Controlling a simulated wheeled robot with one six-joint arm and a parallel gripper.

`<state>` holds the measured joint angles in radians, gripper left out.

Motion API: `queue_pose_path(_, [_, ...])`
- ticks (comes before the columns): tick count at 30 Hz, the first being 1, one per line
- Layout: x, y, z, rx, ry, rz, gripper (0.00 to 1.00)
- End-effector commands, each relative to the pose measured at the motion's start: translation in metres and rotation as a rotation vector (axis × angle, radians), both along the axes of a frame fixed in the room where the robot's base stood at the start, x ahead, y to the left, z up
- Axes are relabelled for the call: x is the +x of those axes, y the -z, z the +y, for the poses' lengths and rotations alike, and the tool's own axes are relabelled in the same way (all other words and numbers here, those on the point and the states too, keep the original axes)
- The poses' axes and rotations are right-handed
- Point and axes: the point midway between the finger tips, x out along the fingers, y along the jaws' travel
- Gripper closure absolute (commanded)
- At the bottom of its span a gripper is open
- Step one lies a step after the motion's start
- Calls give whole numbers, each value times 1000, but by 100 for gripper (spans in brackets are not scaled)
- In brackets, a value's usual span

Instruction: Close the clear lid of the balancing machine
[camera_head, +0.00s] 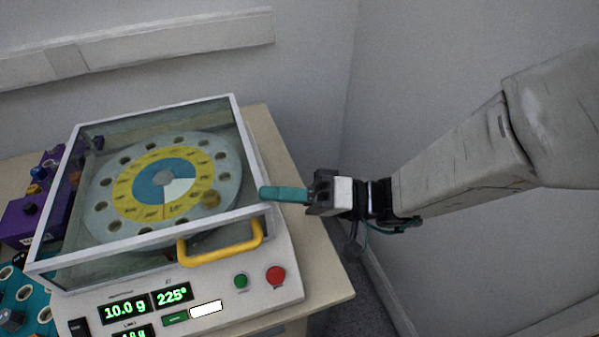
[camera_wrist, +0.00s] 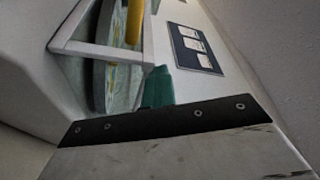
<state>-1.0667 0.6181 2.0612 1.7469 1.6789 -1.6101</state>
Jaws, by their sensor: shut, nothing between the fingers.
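The balancing machine (camera_head: 285,262) stands on the table, with a disc (camera_head: 103,205) carrying a yellow and blue centre inside. Its clear lid (camera_head: 238,130) has a white frame and lies down over the disc, looking shut in the head view. The yellow handle (camera_head: 222,252) is at the lid's front edge; it also shows in the wrist view (camera_wrist: 134,22). My gripper (camera_head: 264,193) has teal fingers that are shut and empty. The fingertips are at the lid's right side, behind the handle; I cannot tell whether they touch the frame. The fingers also show in the wrist view (camera_wrist: 158,86).
Green (camera_head: 241,281) and red (camera_head: 276,275) buttons and lit displays (camera_head: 125,308) are on the front panel. A purple box (camera_head: 22,222) and a teal holder (camera_head: 25,295) stand at the left. Walls close off the back and right.

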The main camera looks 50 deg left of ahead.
Motion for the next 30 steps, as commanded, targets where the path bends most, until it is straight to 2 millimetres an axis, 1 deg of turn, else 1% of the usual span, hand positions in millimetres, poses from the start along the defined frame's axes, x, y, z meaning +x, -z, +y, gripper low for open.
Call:
queue_pose_path(1, [-5, 12, -3, -26, -8, -2, 100])
queue_pose_path(4, [-7, 17, -3, -32, -12, -3, 100])
queue_pose_path(17, [-6, 18, -4, -34, -11, -3, 100])
queue_pose_path(20, [-6, 11, -3, -30, -10, -3, 100])
queue_pose_path(23, [-5, -4, -3, -20, -8, -3, 100])
queue_pose_path(26, [-3, -27, -1, -4, -5, -3, 100])
queue_pose_path(27, [-3, -38, -1, 5, -4, -3, 100])
queue_pose_path(28, [3, -37, -3, 2, -1, -1, 100])
queue_pose_path(30, [22, -28, -8, 0, 2, 1, 100])
